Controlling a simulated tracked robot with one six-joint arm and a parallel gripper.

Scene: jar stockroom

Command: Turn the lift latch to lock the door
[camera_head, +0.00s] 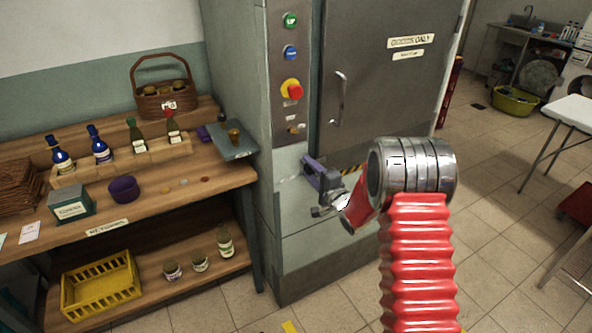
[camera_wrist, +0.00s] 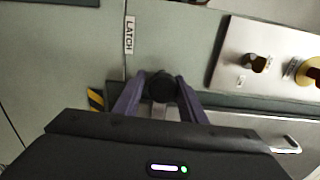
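The lift door (camera_head: 385,75) is a grey panel with a vertical handle and looks closed. The latch shows in the wrist view as a dark round knob (camera_wrist: 161,87), below a white "LATCH" label (camera_wrist: 129,35). My gripper's two purple fingers (camera_wrist: 160,96) stand on either side of the knob, with almost no gap visible. I cannot tell whether they press on it. In the head view, my gripper (camera_head: 312,168) is at the lift front, below and left of the door. The fingers and my wrist hide the latch there.
A control panel (camera_head: 287,60) with green, blue and red buttons is on the lift front, above my gripper. A wooden shelf (camera_head: 225,178) with bottles, a basket and a crate stands close on the left. Tiled floor (camera_head: 500,205) is open on the right.

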